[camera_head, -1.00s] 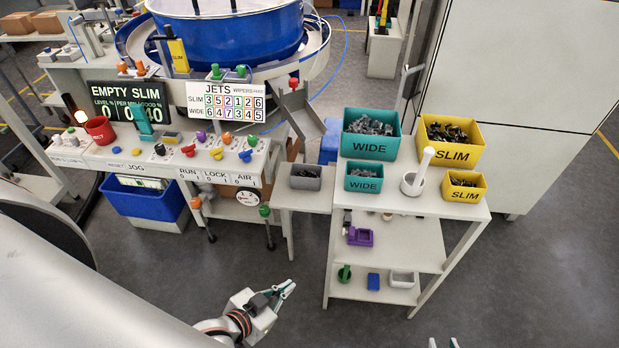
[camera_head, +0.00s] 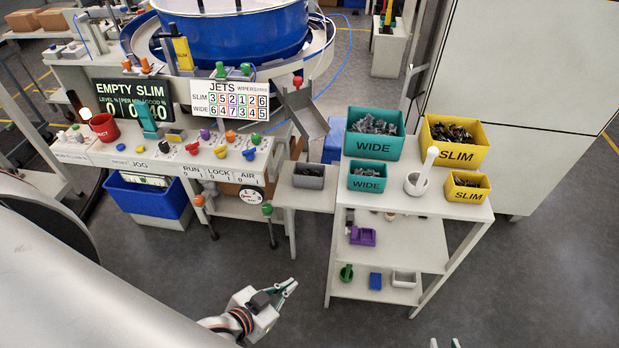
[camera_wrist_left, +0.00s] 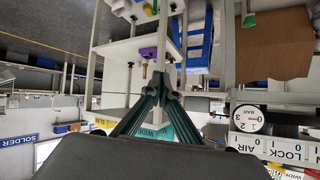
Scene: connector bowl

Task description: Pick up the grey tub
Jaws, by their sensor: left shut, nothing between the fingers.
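A small grey tub (camera_head: 308,176) with dark parts in it stands on the low side shelf between the control bench and the white rack. My left gripper (camera_head: 290,286) is shut and empty, over the floor in front of the rack, well below and apart from the tub. Its closed fingers also show in the left wrist view (camera_wrist_left: 169,66); I cannot make out the tub there. Only the two fingertips of my right gripper (camera_head: 445,343) show at the bottom edge, spread apart with nothing visible between them.
The rack top holds a large teal WIDE bin (camera_head: 374,146), a yellow SLIM bin (camera_head: 452,155), smaller bins and a white mortar (camera_head: 416,184). A pale grey bin (camera_head: 404,280) sits on the lowest shelf. A metal chute (camera_head: 305,113) hangs behind the tub. Floor in front is clear.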

